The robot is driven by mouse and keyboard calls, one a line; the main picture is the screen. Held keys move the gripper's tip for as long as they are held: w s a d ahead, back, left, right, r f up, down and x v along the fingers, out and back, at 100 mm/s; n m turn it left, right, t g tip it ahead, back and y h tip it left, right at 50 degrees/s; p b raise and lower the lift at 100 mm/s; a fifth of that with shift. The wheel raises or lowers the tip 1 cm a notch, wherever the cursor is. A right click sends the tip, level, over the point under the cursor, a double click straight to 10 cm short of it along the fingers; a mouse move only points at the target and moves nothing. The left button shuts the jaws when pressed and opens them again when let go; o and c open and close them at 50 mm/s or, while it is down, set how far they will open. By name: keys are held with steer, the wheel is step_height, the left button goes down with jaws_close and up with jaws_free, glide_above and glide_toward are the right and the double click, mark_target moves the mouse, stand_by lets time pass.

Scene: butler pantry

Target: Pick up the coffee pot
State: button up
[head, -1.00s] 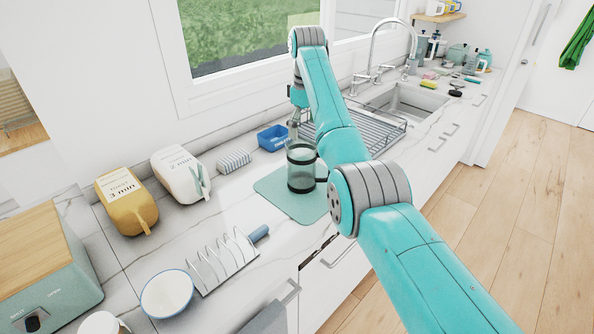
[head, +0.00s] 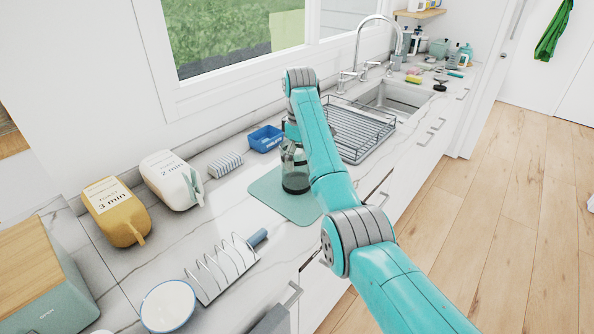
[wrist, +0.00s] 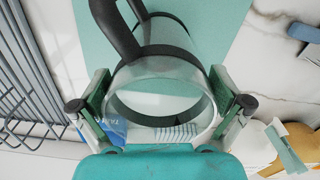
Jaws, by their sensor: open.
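The coffee pot (head: 295,180) is clear glass with dark bands and stands on a green mat (head: 268,190) on the counter. In the wrist view the pot (wrist: 147,73) fills the middle, its round rim facing the camera and its dark handle at upper left. My gripper (wrist: 160,106) is open, with one finger on each side of the pot's rim. I cannot tell whether either finger touches the glass. In the head view my arm partly hides the gripper and the pot's upper right side.
A dish rack (head: 358,130) stands right of the pot, before the sink (head: 395,97). A blue tray (head: 266,138) sits behind. A yellow canister (head: 116,211), a white canister (head: 171,180) and a toast rack (head: 222,268) stand to the left.

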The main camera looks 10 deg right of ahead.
steer(key=shift+f, duration=0.55)
steer(key=c, duration=1.2)
steer(key=shift+s, duration=0.1)
